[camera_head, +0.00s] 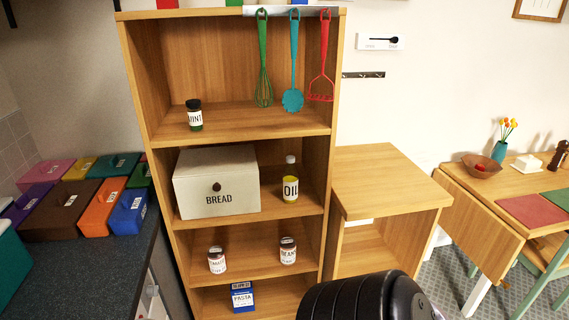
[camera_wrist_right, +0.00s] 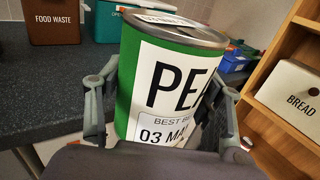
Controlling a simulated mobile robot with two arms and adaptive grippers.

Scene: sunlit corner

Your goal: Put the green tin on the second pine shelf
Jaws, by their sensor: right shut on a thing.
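The green tin (camera_wrist_right: 124,85) has a silver lid and a white label that starts with "PE". It fills the middle of the right wrist view. My right gripper (camera_wrist_right: 165,110) is shut on it, one finger on each side, and holds it nearly upright. The pine shelf unit (camera_head: 326,170) stands in the middle of the head view. Its upper boards carry a mint jar (camera_head: 194,115), then a bread box (camera_head: 217,183) and an oil bottle (camera_head: 290,180). A black arm part of mine shows at the bottom of the head view; neither gripper shows there.
Lower boards hold two jars (camera_head: 217,260) (camera_head: 288,251) and a blue pasta box (camera_head: 242,297). Utensils (camera_head: 292,60) hang at the top right of the unit. A dark counter (camera_head: 90,262) with coloured boxes is at left. A lower pine cabinet (camera_head: 390,178) stands at right.

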